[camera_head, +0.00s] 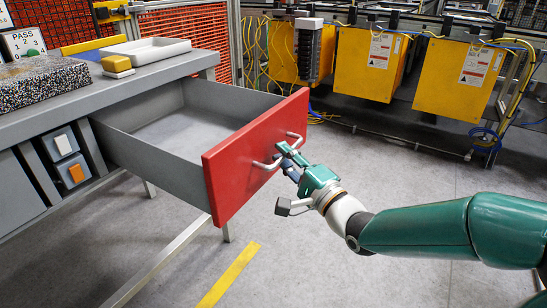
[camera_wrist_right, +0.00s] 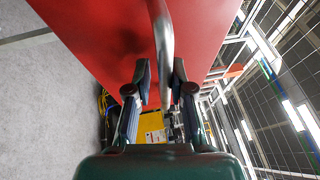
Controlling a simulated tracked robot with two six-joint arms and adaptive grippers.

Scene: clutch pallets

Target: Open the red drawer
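The red drawer (camera_head: 250,160) is pulled far out of the grey workbench. Its grey inside (camera_head: 190,128) is empty. A pale curved handle (camera_head: 268,164) sits on its red front. My right gripper (camera_head: 289,158) is at this handle. In the right wrist view, the handle (camera_wrist_right: 163,40) runs between the two fingers of my right gripper (camera_wrist_right: 161,85). A gap shows between the handle and the left finger, so the fingers look open around it. My left gripper is not in view.
On the bench (camera_head: 110,79) are a white tray (camera_head: 146,50), a yellow-topped block (camera_head: 117,64) and a speckled slab (camera_head: 35,85). Floor is clear around the drawer front, with a yellow stripe (camera_head: 228,275).

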